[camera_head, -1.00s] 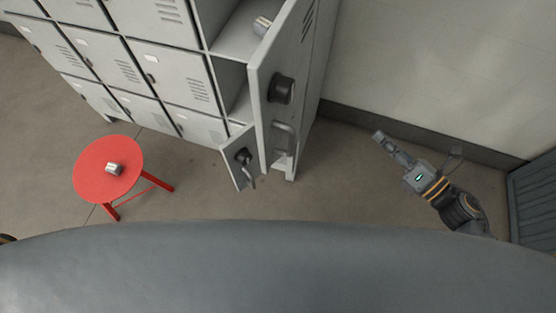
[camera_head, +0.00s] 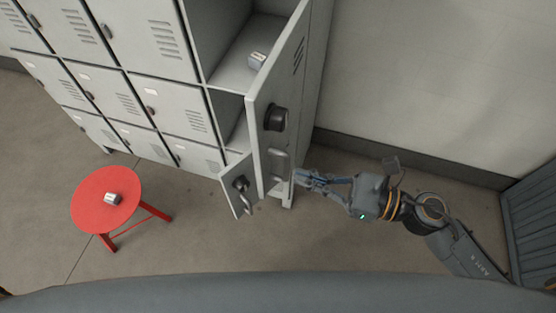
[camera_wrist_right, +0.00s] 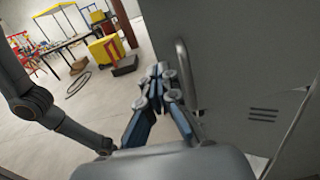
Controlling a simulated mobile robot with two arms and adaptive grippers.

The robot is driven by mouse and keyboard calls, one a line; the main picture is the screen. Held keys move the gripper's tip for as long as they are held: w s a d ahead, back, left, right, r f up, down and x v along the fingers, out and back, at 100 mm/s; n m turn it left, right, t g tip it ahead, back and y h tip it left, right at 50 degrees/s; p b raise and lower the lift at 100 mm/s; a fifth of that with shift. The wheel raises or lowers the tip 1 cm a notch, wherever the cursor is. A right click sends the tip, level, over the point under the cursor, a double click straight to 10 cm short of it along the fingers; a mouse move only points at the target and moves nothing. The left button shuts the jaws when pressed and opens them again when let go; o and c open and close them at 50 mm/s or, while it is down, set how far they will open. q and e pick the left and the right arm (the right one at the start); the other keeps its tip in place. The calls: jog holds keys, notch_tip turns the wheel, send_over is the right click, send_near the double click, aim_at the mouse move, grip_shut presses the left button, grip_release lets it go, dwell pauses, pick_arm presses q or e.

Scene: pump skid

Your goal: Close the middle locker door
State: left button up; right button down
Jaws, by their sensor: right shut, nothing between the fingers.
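In the head view two locker doors stand open at the right column. The larger one (camera_head: 268,140) has a round black lock (camera_head: 276,118) and a bar handle (camera_head: 279,160) on its outer face. A smaller-looking door (camera_head: 233,198) with its own lock and handle shows below and left of it. I cannot tell surely which is the middle door. My right gripper (camera_head: 303,178) is shut and empty, just right of the larger door's lower part. In the right wrist view its fingertips (camera_wrist_right: 166,75) are beside a bar handle (camera_wrist_right: 186,72) on a grey panel (camera_wrist_right: 235,75); contact is unclear.
The other visible lockers (camera_head: 185,105) are shut. A small box (camera_head: 257,60) lies in an open compartment. A red stool (camera_head: 90,210) with a small metal object (camera_head: 113,198) stands at left. Floor (camera_head: 330,225) is open before the wall; a dark slatted unit (camera_head: 535,215) stands at right.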

aim_at(263, 165)
jog(key=p+x, duration=0.2)
jog(key=x, duration=0.2)
jog(key=shift+w+a+r, duration=0.2)
jog(key=shift+a, duration=0.1)
jog(key=shift+w+a+f, duration=0.2)
jog(key=shift+a+f, duration=0.05)
jog(key=shift+a, duration=0.4)
